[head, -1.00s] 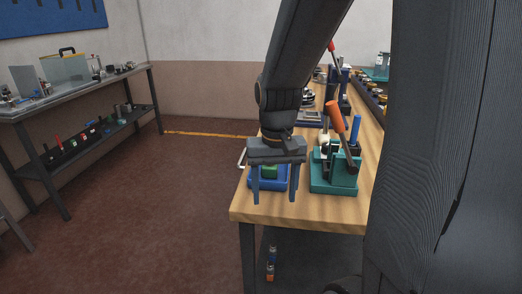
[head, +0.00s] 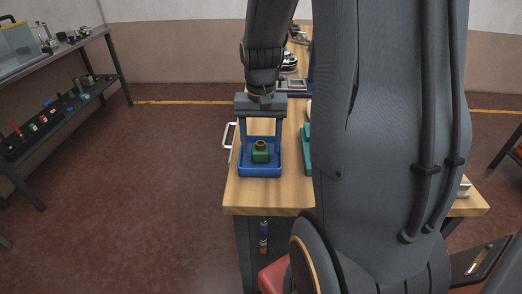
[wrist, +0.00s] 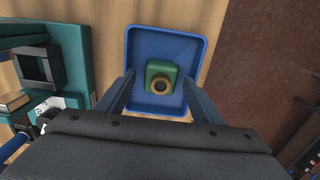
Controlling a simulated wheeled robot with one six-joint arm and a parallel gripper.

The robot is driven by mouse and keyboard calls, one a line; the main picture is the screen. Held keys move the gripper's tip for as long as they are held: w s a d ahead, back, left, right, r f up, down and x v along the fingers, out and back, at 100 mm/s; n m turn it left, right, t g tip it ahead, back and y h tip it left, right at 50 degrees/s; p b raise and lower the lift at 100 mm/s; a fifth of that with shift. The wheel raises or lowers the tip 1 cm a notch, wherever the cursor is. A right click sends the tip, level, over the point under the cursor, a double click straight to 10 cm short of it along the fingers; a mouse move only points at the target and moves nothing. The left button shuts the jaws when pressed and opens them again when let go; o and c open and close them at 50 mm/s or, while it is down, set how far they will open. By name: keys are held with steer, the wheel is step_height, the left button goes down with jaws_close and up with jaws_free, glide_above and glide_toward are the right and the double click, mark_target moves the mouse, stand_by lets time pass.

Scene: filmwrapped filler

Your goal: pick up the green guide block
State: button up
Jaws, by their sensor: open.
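The green guide block (head: 260,156) is a small green block with a brass-coloured ring on top. It stands in a shallow blue tray (head: 261,173) near the table's front left corner. In the wrist view the block (wrist: 152,70) sits near the middle of the tray (wrist: 188,27). My gripper (head: 262,145) is open and empty, its fingers pointing down above the tray, one to each side of the block. In the wrist view the fingertips (wrist: 158,87) show just short of the block, left and right of it, with gaps. Their exact height above the tray is hard to tell.
A teal fixture (wrist: 70,50) stands beside the tray, mostly hidden by my arm in the head view (head: 307,150). A white handle (head: 228,141) sits at the wooden table's (head: 240,195) left edge. A shelf rack (head: 60,110) stands far left; floor between is clear.

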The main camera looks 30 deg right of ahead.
steer(key=shift+f, duration=1.05)
steer(key=c, duration=1.3)
steer(key=shift+r, duration=0.1)
